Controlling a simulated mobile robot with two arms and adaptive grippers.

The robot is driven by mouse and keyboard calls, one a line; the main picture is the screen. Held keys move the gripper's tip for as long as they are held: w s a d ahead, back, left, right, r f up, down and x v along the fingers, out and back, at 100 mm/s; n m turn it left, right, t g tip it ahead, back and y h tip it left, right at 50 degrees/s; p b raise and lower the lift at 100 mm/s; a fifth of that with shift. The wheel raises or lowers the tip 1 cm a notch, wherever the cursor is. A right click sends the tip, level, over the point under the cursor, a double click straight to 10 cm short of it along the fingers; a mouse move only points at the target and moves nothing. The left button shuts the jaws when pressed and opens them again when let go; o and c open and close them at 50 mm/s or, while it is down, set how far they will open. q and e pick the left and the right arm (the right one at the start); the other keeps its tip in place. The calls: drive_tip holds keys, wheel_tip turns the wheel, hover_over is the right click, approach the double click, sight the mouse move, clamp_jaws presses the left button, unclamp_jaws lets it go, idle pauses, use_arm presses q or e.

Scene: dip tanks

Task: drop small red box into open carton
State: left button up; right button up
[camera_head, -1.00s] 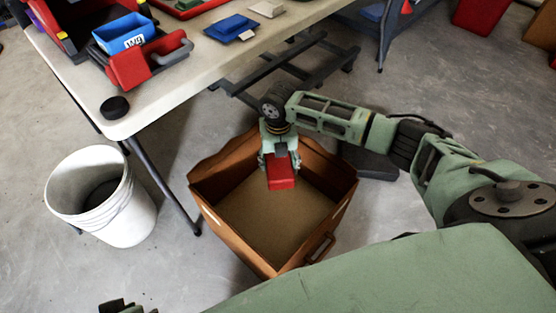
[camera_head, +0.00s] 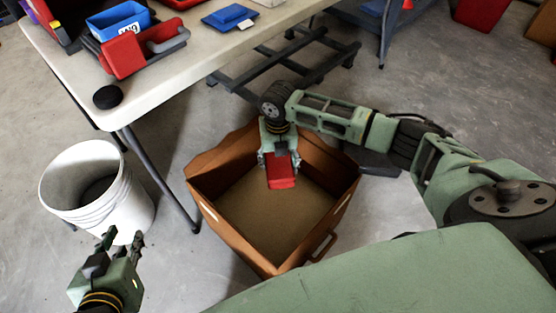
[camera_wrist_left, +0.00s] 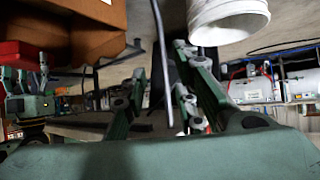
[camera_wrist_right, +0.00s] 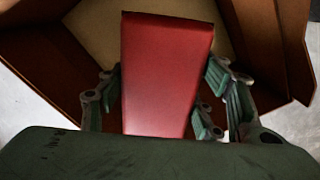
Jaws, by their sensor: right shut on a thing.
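The small red box (camera_head: 281,174) is held in my right gripper (camera_head: 279,156), which points down over the open carton. In the right wrist view the red box (camera_wrist_right: 165,75) sits between the two fingers, with the carton behind it. The brown open carton (camera_head: 235,235) stands on the floor with its flaps up, and its visible bottom is bare. Whether the box is below the carton's rim is hard to tell. My left gripper (camera_head: 123,240) is empty, its fingers apart, in front of the white bucket. The left wrist view also shows the carton (camera_wrist_left: 85,25).
A white bucket (camera_head: 85,190) stands on the floor left of the carton. A table (camera_head: 165,80) at the back left carries a blue bin (camera_head: 120,22), a red holder (camera_head: 125,55) and a black puck (camera_head: 107,97). A dark metal frame (camera_head: 285,60) lies behind the carton.

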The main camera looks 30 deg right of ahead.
use_arm(q)
drive_tip(key=shift+w+d+r+t, duration=0.2)
drive_tip(key=shift+w+r+t, duration=0.25)
drive_tip(key=shift+r, duration=0.1)
drive_tip(key=shift+w+d+r+t, duration=0.15)
drive_tip(key=shift+w+r+t, duration=0.25)
drive_tip(key=shift+r, duration=0.15)
use_arm(e)
drive_tip(key=shift+f, duration=0.25)
drive_tip(key=o, duration=1.4)
wheel_tip(320, 180, up, 12)
